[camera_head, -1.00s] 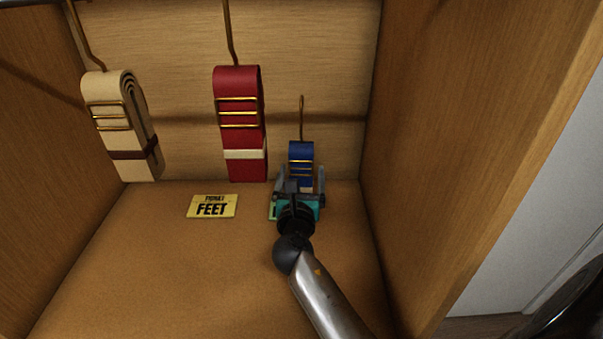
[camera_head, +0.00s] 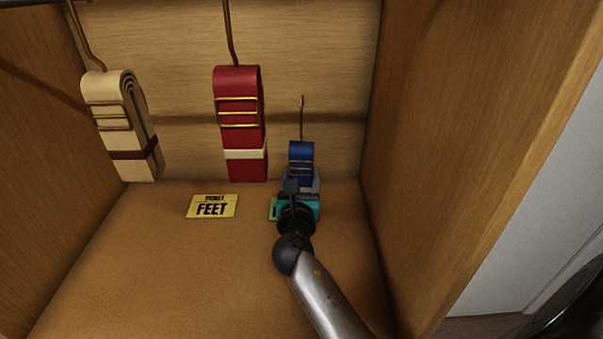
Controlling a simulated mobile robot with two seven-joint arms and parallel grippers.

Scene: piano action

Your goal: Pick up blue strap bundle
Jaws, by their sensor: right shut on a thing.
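The blue strap bundle (camera_head: 301,152) hangs at the back right of the wooden compartment, below a brass hook (camera_head: 302,115). It has brass bands across its front. My right gripper (camera_head: 301,184) reaches in from the lower right and is shut on the lower part of the blue bundle. The gripper hides the bundle's bottom end. My left gripper is not in view.
A red strap bundle (camera_head: 238,88) hangs just left of the blue one, and a cream strap bundle (camera_head: 103,92) hangs further left. A yellow card (camera_head: 212,207) lies on the floor. A wooden side wall (camera_head: 450,140) stands close on the right.

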